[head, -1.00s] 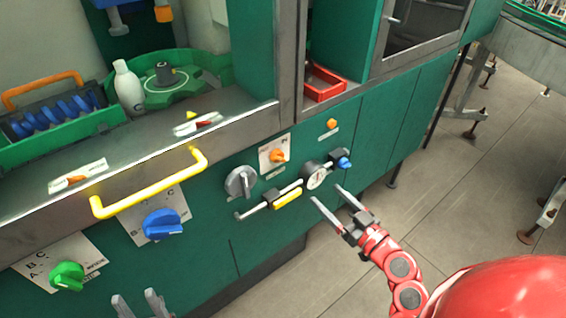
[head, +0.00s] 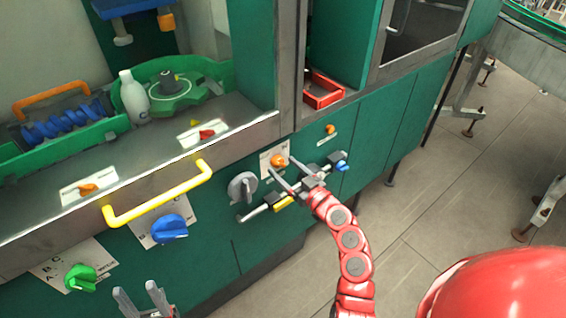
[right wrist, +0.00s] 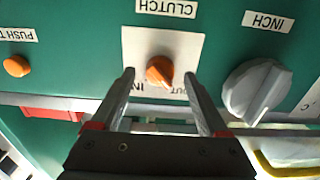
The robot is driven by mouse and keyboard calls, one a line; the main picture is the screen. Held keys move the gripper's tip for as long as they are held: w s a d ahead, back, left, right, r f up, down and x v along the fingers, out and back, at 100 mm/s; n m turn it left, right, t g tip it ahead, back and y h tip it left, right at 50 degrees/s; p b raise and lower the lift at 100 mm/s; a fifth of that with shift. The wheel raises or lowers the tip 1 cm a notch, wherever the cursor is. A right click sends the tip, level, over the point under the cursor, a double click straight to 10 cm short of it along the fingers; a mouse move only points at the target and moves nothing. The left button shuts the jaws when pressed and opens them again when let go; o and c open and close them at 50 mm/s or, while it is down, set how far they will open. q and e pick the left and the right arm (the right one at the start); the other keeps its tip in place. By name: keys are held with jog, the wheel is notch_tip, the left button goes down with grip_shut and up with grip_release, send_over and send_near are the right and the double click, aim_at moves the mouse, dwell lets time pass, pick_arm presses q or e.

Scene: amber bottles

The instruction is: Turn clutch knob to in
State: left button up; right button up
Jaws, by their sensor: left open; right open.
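The clutch knob is a small orange knob (head: 278,160) on a white plate on the green front panel. In the right wrist view the orange knob (right wrist: 159,70) sits under an upside-down CLUTCH label (right wrist: 166,8). Its pointed end faces down and slightly right, toward the OUT mark, with IN on the left. My right gripper (head: 281,165) is open at the plate. In the wrist view its fingertips (right wrist: 159,74) appear on either side of the knob, with gaps. My left gripper (head: 135,289) is open and empty at the bottom left of the head view.
A grey INCH knob (head: 242,187) is close beside the clutch plate. A yellow handle (head: 160,198) juts out further left. A blue knob (head: 169,229) and a green knob (head: 80,277) are lower left. Open floor (head: 440,210) lies to the right.

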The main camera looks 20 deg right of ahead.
jog(key=shift+w+a+r, duration=0.1)
jog(key=shift+w+a, duration=0.15)
jog(key=shift+w, duration=0.35)
grip_shut()
